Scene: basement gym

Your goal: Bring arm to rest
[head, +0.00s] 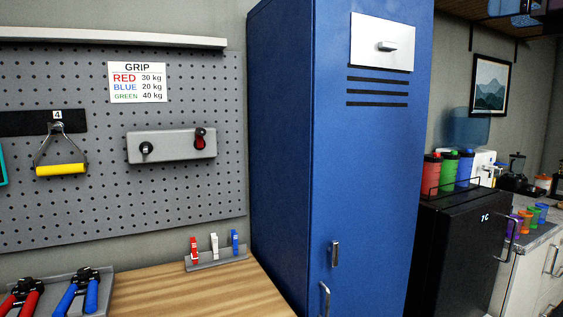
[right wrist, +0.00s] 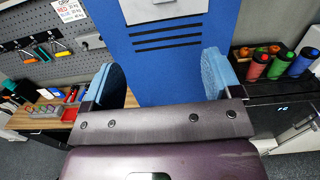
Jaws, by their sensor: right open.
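My right gripper (right wrist: 166,74) shows in the right wrist view, with its two blue-padded fingers wide apart and nothing between them. It faces the blue locker (right wrist: 180,60), whose front fills the space behind the fingers. I cannot tell the exact gap to the locker. In the head view the same locker (head: 365,180) stands right of centre, its door shut, with a white panel (head: 383,42) near the top. Neither gripper shows in the head view, and my left gripper shows nowhere.
A pegboard (head: 90,210) hangs left, above a wooden bench (head: 175,290). The bench bears hand grips (head: 85,285) and a rack of clips (head: 215,260). Right of the locker is a black fridge (head: 455,250) with red, green and blue bottles (head: 448,170) on top.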

